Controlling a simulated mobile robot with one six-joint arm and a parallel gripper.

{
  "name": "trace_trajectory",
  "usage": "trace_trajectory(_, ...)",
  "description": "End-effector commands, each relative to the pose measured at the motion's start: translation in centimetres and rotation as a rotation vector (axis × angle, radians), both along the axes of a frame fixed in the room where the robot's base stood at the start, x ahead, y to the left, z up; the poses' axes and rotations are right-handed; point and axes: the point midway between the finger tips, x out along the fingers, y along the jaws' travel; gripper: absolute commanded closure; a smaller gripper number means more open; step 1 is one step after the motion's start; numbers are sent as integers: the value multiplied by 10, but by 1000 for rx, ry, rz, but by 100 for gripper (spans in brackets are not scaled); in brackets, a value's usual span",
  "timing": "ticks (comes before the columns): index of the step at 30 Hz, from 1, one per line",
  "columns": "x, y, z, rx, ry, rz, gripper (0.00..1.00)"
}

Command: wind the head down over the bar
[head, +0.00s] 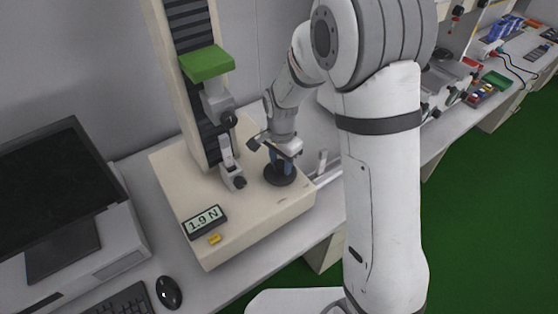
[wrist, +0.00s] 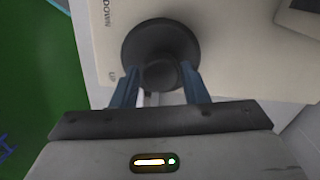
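The test stand's head (head: 218,100), grey with a green top (head: 207,63), sits on the dark-slotted column. Below it, a small upright light-coloured piece, seemingly the bar (head: 226,148), stands in the lower grip (head: 233,178). A small gap seems to separate them. The black handwheel (head: 279,175) is on the stand's base, right of the lower grip. My gripper (head: 283,160) points down at it. In the wrist view my blue fingers (wrist: 160,85) flank the central knob (wrist: 150,74) of the wheel and appear closed on it.
The cream base (head: 255,222) carries a display (head: 205,221) reading 1.9 N and a small yellow button (head: 215,239). DOWN and UP are printed beside the wheel. A monitor (head: 60,190) and mouse (head: 169,292) are at left; small parts lie on the far right bench.

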Motion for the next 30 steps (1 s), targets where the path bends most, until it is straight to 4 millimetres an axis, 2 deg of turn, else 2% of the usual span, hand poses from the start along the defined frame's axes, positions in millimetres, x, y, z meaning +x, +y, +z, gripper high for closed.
trace_trajectory(2, 0, 0, 0, 0, 0, 0, 66)
trace_trajectory(10, 0, 0, 0, -1, 1, 1, 89)
trace_trajectory(11, -1, 7, 0, -1, 1, 6, 89)
trace_trajectory(20, 0, 1, 0, 0, 0, 47, 89)
trace_trajectory(30, 0, 1, -2, -1, -1, 280, 89)
